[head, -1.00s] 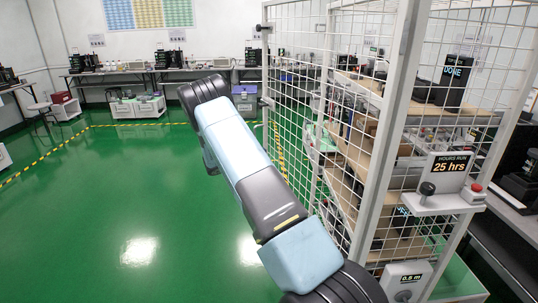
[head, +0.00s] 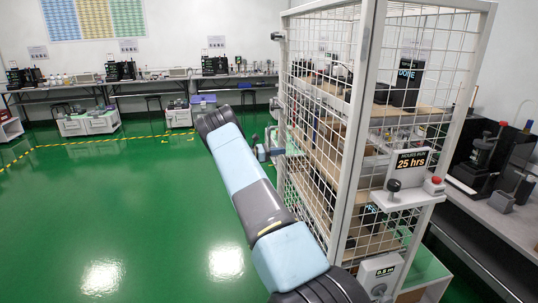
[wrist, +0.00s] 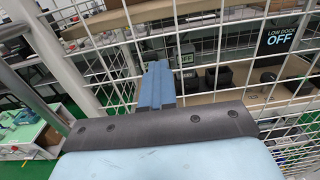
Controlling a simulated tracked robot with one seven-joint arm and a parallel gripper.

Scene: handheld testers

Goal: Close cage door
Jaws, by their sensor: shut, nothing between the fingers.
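The cage door (head: 318,130) is a white wire-mesh panel on the left side of the white-framed cage. In the head view it lies close to the cage frame; I cannot tell whether any gap is left. A small latch-like fitting (head: 275,104) shows at its far edge. My arm reaches along the outside of the door, and my gripper (head: 262,152) is near its far edge, partly hidden. In the wrist view my blue gripper fingers (wrist: 158,84) are together and empty, right by the white mesh (wrist: 105,65). I cannot tell whether they touch it.
Shelves with testers (head: 405,85) stand inside the cage. A bench (head: 500,215) stands to the right. Green floor (head: 120,210) is clear at left.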

